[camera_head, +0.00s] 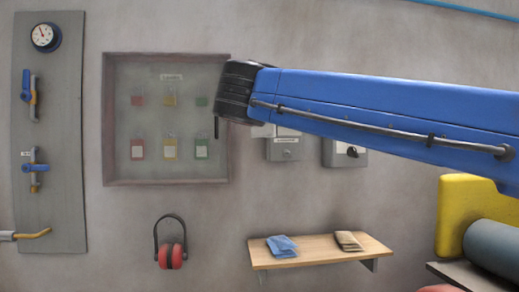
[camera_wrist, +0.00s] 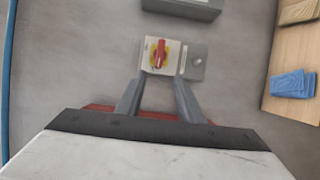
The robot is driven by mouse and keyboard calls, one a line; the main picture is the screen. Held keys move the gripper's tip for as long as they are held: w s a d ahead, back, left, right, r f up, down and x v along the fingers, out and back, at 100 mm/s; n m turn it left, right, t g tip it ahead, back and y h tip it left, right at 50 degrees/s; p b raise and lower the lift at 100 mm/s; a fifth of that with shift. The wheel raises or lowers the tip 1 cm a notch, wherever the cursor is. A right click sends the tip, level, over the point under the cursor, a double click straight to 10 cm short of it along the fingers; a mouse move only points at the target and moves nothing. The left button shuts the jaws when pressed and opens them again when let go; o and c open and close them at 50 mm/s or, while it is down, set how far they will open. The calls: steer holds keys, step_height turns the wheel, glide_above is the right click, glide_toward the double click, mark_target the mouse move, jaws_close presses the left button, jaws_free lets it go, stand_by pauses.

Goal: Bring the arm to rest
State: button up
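My arm (camera_head: 385,110) reaches in from the right in the head view, raised in front of the wall. Its black wrist (camera_head: 237,90) is at the left end, and my gripper is mostly hidden there. In the wrist view my gripper (camera_wrist: 160,82) is open, its two grey fingers apart with nothing seen between them. Beyond the fingertips is a wall switch box with a red handle (camera_wrist: 161,53) on a yellow plate. Whether the fingertips touch the box cannot be told. In the head view the arm partly hides this box (camera_head: 285,152).
A second switch box (camera_head: 345,153) is right of it. A glass-fronted tag cabinet (camera_head: 165,182) is behind and left of the wrist. Below are red ear defenders (camera_head: 170,256) and a wooden shelf (camera_head: 320,257) with folded cloths. A valve panel (camera_head: 58,130) stands at far left.

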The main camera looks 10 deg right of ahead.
steer(key=s+d+f+m+g+y, duration=0.1)
steer(key=s+d+f+m+g, duration=0.3)
steer(key=f, duration=0.6)
steer(key=s+d+f+n+g, duration=0.1)
steer(key=s+d+f, duration=0.1)
steer(key=d+f, duration=0.55)
steer(key=s+d+f+m+g+y, duration=0.1)
steer(key=s+d+f+m+g, duration=0.2)
steer(key=f, duration=0.8)
steer(key=s+f+m+g+y, duration=0.1)
steer(key=s+f+m, duration=0.1)
steer(key=s+f, duration=0.4)
steer(key=s+f+m+g+y, duration=0.1)
steer(key=s+f, duration=0.5)
steer(key=f, duration=0.6)
steer(key=s+f+m+g+y, duration=0.1)
steer(key=s+f+m+y, duration=0.2)
steer(key=s+f, duration=0.3)
step_height(320, 180, down, 4)
steer(key=shift+s+d+r+m+g, duration=0.15)
steer(key=shift+s+d+m+g, duration=0.2)
steer(key=shift+m, duration=0.45)
steer(key=shift+w, duration=0.1)
